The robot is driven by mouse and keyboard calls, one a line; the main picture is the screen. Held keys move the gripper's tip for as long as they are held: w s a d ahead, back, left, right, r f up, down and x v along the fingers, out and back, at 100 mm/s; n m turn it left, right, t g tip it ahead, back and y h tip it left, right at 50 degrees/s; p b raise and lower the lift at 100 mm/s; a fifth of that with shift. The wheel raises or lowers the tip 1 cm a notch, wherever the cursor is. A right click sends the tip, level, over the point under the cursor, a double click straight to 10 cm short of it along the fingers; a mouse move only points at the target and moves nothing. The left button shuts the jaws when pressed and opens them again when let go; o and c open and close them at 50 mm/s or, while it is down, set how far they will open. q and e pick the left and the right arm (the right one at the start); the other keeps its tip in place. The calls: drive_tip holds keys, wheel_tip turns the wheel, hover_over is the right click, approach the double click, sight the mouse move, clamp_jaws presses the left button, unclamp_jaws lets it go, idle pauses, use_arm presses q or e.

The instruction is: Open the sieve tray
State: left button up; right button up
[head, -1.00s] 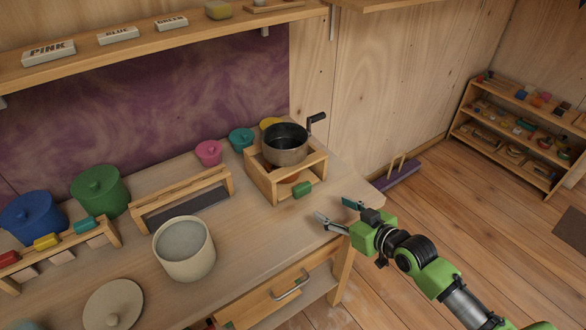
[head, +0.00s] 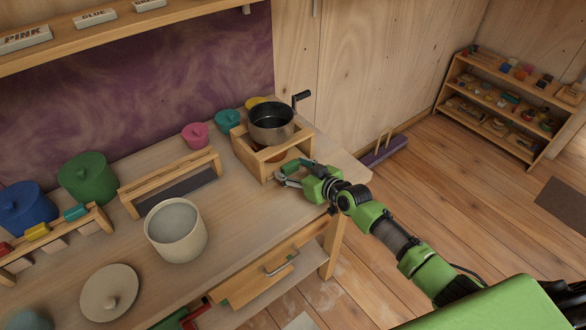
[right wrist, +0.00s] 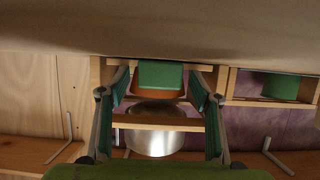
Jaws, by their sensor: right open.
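The sieve stand is a wooden frame (head: 242,150) on the right end of the workbench. A dark metal pot with a crank handle (head: 270,122) sits in its top. A green block handle (right wrist: 160,75) is on its front, with a terracotta-coloured part (right wrist: 158,98) behind it in the right wrist view. My right gripper (head: 286,174) is at the front of the stand, its fingers open on either side of the handle. In the right wrist view the fingers (right wrist: 160,92) appear clear of the block. The gripper partly hides the handle in the head view. My left gripper is not in view.
A cream pot (head: 176,232) and a round lid (head: 109,293) stand on the bench. Blue and green lidded pots (head: 88,178) are at left. A drawer with a metal handle (head: 281,264) is under the bench edge. Open floor lies right of the bench.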

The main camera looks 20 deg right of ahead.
drive_tip(key=shift+w+a+f, duration=0.1)
drive_tip(key=shift+w, duration=0.15)
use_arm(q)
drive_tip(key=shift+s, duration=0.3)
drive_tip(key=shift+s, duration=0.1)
